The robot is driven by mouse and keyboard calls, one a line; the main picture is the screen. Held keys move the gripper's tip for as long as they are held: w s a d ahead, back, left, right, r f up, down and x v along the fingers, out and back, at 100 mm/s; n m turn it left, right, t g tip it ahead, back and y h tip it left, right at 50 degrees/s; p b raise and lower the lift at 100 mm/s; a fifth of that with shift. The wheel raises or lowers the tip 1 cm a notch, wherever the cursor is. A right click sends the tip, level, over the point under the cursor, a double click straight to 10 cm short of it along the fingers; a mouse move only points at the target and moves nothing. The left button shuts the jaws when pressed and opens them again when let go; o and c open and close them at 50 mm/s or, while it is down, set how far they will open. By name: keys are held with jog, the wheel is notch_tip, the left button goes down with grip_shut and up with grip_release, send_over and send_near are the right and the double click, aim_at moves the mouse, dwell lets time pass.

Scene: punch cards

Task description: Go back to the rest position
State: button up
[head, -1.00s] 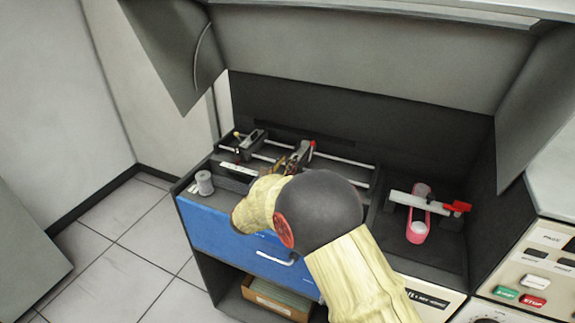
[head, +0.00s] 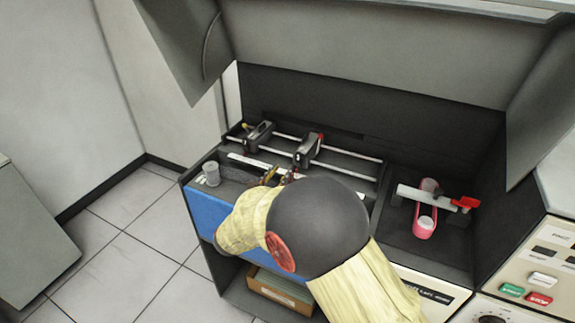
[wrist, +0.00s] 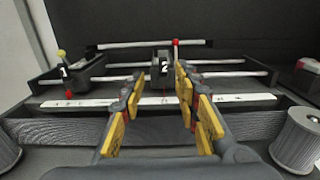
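My gripper (wrist: 162,88) is open in the wrist view, its two yellow-padded fingers apart with nothing between them. Past the fingertips stands a black carriage marked 2 (wrist: 162,66) on pale rails, with a red-tipped lever. The fingers look apart from it. In the head view only the tips of my gripper (head: 277,176) show; my own arm hides the rest. They are in front of the carriage (head: 308,151) and over the front part of the machine bed.
A second carriage (head: 258,134) sits at the left of the rails. A grey cylinder (head: 211,173) stands at the front left. A pink holder (head: 425,222) and red-ended lever (head: 464,203) are at the right. The blue front panel (head: 207,214) is close below my arm.

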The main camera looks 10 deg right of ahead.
jog(key=shift+v, duration=1.05)
jog(key=s+d+r+m+g, duration=0.2)
jog(key=s+d+m+g, duration=0.3)
jog(key=s+d+m, duration=0.4)
jog(key=s+d+r+m+g, duration=0.3)
jog(key=s+d+m+g, duration=0.25)
jog(key=s+d, duration=0.5)
jog(key=s+a+m+g+y, duration=0.1)
jog(key=s+a+m+y, duration=0.1)
jog(key=s+m+y, duration=0.55)
jog(key=s+a+r+m+t+y, duration=0.1)
jog(key=s+a+m+t+y, duration=0.1)
jog(key=s+a+m, duration=0.4)
jog(key=s+a+y, duration=0.1)
jog(key=s+a, duration=0.1)
jog(key=s, duration=0.2)
jog(key=shift+r+m, duration=0.15)
jog(key=shift+m, duration=0.25)
